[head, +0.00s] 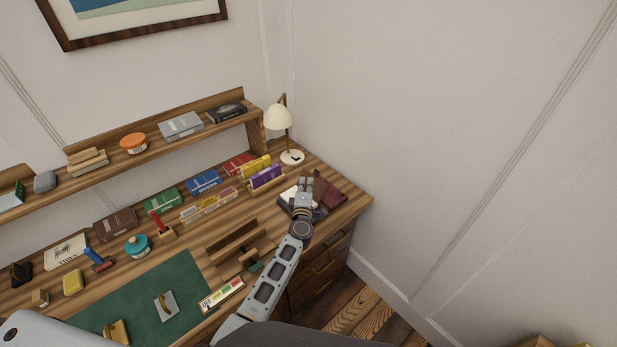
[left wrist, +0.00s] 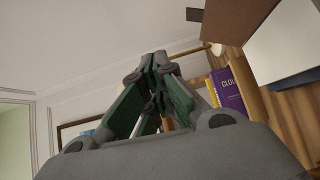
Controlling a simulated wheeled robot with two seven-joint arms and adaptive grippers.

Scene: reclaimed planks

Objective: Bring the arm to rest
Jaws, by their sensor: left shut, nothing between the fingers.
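How far the gripper is above the books I cannot tell. My right gripper is not in view.
A lamp (head: 279,119) stands behind the gripper. A raised shelf (head: 160,147) holds books and a tin.

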